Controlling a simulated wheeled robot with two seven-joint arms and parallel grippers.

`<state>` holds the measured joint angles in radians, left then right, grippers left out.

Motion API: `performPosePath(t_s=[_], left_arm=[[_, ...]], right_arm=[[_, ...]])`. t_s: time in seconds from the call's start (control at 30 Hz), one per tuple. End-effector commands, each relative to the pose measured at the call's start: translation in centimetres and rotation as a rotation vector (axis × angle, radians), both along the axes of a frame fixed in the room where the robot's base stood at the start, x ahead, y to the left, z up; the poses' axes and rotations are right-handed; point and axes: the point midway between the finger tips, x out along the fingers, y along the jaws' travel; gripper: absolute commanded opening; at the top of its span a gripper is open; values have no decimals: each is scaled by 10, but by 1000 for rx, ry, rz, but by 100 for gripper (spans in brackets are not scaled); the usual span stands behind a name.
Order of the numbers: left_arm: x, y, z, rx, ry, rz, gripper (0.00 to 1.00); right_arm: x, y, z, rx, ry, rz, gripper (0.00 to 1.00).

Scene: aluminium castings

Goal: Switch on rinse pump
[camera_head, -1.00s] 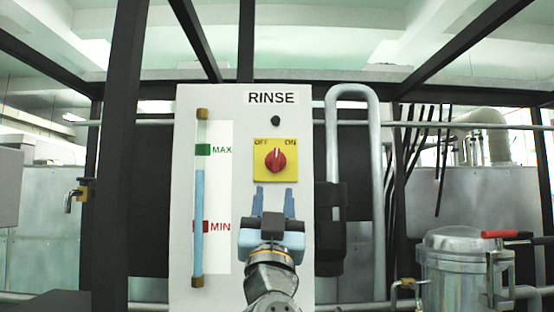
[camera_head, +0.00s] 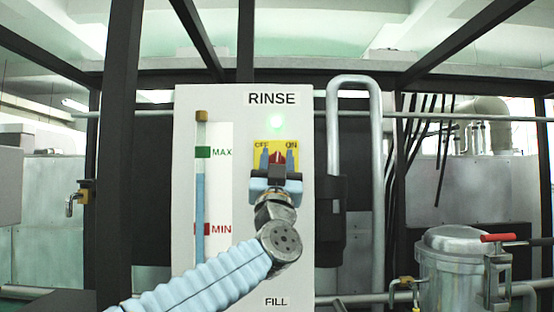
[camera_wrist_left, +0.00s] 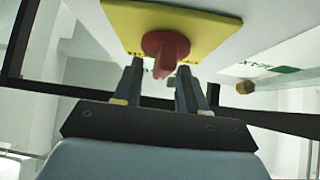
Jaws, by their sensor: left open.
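The red rotary knob (camera_head: 277,154) sits on a yellow plate (camera_head: 277,144) marked OFF and ON, on the white RINSE panel (camera_head: 225,100). My left gripper (camera_head: 278,160) is open in front of the plate, with one finger on each side of the knob. In the left wrist view the knob (camera_wrist_left: 165,48) shows its ridge between the parted fingers of my left gripper (camera_wrist_left: 158,85). I cannot tell whether the fingers touch it. The gripper hides the knob's lower part in the head view. My right gripper is out of view.
A level gauge (camera_head: 201,190) with blue liquid, green MAX and red MIN marks stands left on the panel. A bent grey pipe (camera_head: 376,150) runs right of the panel. Dark frame posts (camera_head: 121,150) stand left. A metal vessel (camera_head: 453,270) with a red-handled clamp is at lower right.

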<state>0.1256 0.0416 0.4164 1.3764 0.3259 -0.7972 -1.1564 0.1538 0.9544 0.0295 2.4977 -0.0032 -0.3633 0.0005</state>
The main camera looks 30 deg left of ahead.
Motion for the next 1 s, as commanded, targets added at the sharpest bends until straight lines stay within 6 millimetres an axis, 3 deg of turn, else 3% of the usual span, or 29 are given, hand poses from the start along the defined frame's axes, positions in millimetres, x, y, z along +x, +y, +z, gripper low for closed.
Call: performPosePath(t_s=[0.03,0.3,0.47,0.8,1.0], left_arm=[[0,0,0,0,0,0,42],[0,0,0,-1,1,0,0],[0,0,0,12,7,0,0],[1,-2,-1,343,208,1,0],[2,-2,-2,401,248,2,0]], right_arm=[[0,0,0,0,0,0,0],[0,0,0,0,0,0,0],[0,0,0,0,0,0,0],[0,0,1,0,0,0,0],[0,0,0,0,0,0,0]])
